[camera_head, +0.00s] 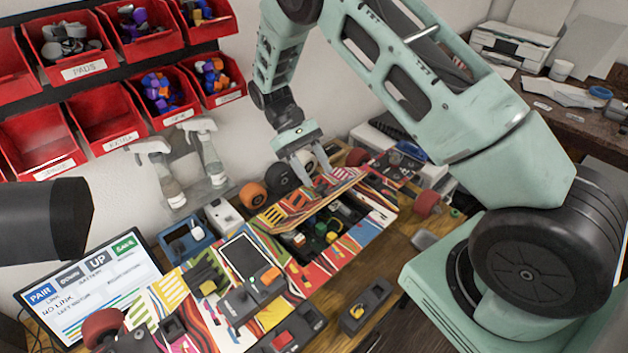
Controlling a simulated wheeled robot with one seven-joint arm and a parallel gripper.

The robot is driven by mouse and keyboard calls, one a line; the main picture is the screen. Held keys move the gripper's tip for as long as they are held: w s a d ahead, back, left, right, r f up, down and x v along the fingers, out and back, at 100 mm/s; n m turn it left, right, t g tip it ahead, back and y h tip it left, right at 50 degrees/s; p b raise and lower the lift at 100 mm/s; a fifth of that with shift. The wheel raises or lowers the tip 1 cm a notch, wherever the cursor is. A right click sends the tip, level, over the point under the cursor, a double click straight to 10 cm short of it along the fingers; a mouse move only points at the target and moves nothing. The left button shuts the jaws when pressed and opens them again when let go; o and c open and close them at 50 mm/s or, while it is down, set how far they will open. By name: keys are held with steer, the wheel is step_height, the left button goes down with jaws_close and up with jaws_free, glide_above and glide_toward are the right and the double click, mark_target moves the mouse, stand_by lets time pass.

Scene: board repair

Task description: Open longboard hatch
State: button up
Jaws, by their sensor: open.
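The longboard (352,258) lies on the wooden workbench, covered in a multicoloured striped pattern. Its hatch (300,208) is a patterned panel with a wooden edge, standing raised and tilted along the far side of an open compartment (298,247). Several small coloured parts show inside the compartment. My gripper (317,176) points down at the far side of the hatch, its two fingers apart. The fingertips are close to the hatch's upper edge; I cannot tell whether they touch it. I see nothing held between them.
Wheels, including an orange one (253,196), stand behind the board. A tablet (244,257) and grey modules lie at its near end. A monitor (95,290) stands at the lower left.

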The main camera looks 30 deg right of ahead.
step_height(320, 180, up, 6)
steer(key=b, duration=0.1)
steer(key=shift+r, duration=0.25)
